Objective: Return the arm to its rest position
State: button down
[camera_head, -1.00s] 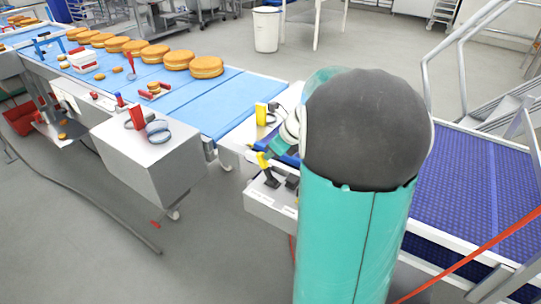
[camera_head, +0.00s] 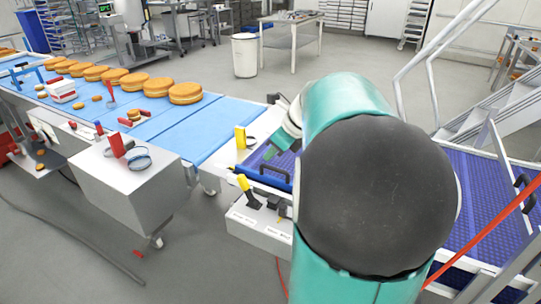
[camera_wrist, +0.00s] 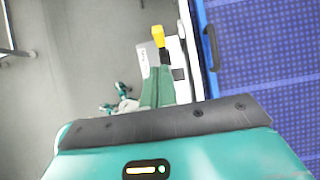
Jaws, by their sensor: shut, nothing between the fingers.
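My gripper (camera_head: 272,153) shows in the head view as a small green tip left of my large teal and dark-grey arm, which hides the rest of the wrist. It is over the near end of the conveyor area, above and right of a yellow-and-black lever (camera_head: 249,190) on a white control box (camera_head: 262,226). In the wrist view, my gripper's green fingers (camera_wrist: 158,80) are together with nothing between them. They point toward the lever's yellow end (camera_wrist: 158,36), which lies beyond the tips; the two look apart in the head view.
A blue conveyor (camera_head: 215,120) carries filled rounds (camera_head: 185,92) at the left. A purple mesh belt (camera_head: 480,205) and metal stair rails (camera_head: 440,70) stand at the right. A grey cabinet (camera_head: 130,195) is at the left front. Open floor (camera_head: 200,250) lies between cabinet and control box.

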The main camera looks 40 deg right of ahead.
jog(key=shift+s, duration=0.1)
jog(key=s+a+r+n+g, duration=0.1)
jog(key=s+a+n, duration=0.1)
jog(key=a+n, duration=0.55)
jog(key=s+a+r+n, duration=0.1)
jog(key=s+a+n, duration=0.1)
jog(key=a+n, duration=0.6)
jog(key=s+a+f+n+h, duration=0.1)
jog(key=s+a+n, duration=0.4)
jog(key=n, duration=0.3)
jog(key=s+a+f+n+h, duration=0.1)
jog(key=s+a+f+n, duration=0.1)
jog(key=s+a+n, duration=0.2)
jog(key=shift+s+a+f+n, duration=0.15)
jog(key=shift+s+a+n, duration=0.25)
jog(key=shift+a+n, duration=1.65)
jog(key=shift+d, duration=0.2)
